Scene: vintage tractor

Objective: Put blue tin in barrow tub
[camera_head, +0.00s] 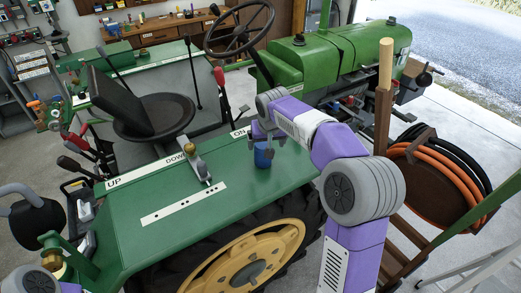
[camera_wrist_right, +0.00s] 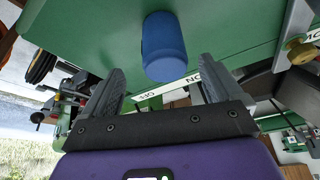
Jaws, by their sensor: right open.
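The blue tin (camera_head: 263,155) stands on the green tractor fender, near the white ON label. In the right wrist view the blue tin (camera_wrist_right: 163,48) shows just past the fingertips, lined up with the gap between them. My right gripper (camera_head: 264,138) is open and empty, close to the tin. In the right wrist view its two fingers (camera_wrist_right: 163,80) are spread wide, apart from the tin. My left gripper is not in view; only a bit of my left arm shows at the bottom left. I cannot make out a barrow tub in either view.
The green fender (camera_head: 130,235) carries a brass-and-grey lever (camera_head: 195,160) left of the tin. The seat (camera_head: 154,115), steering wheel (camera_head: 240,28) and control levers stand behind. A wooden post (camera_head: 383,95) and hose reel (camera_head: 425,175) stand at the right.

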